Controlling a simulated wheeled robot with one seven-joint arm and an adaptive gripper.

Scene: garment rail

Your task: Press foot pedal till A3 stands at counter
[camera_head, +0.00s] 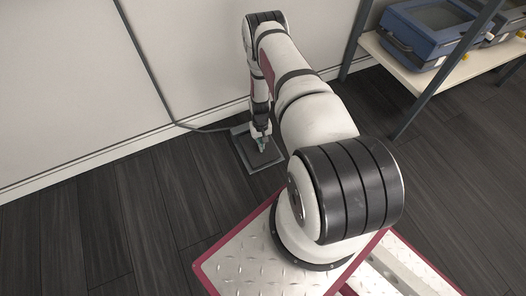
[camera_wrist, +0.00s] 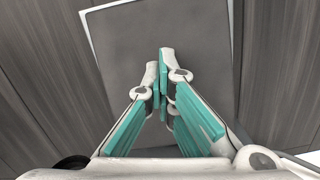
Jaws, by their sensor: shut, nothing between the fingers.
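The foot pedal (camera_head: 251,160) is a flat dark grey plate on the floor by the wall. My gripper (camera_head: 262,147) is directly over it, pointing down. In the wrist view the pedal's plate (camera_wrist: 205,45) fills the middle, with a light edge around it. My gripper (camera_wrist: 163,85) shows there with its teal-padded fingers shut and nothing between them. Whether the fingertips touch the plate or hover just above it, I cannot tell. Neither the garment A3 nor the counter is in view.
A cable (camera_head: 200,129) runs along the floor from the wall to the pedal. The pale wall (camera_head: 70,80) is close behind the pedal. The dark plank floor (camera_head: 100,225) at left is clear.

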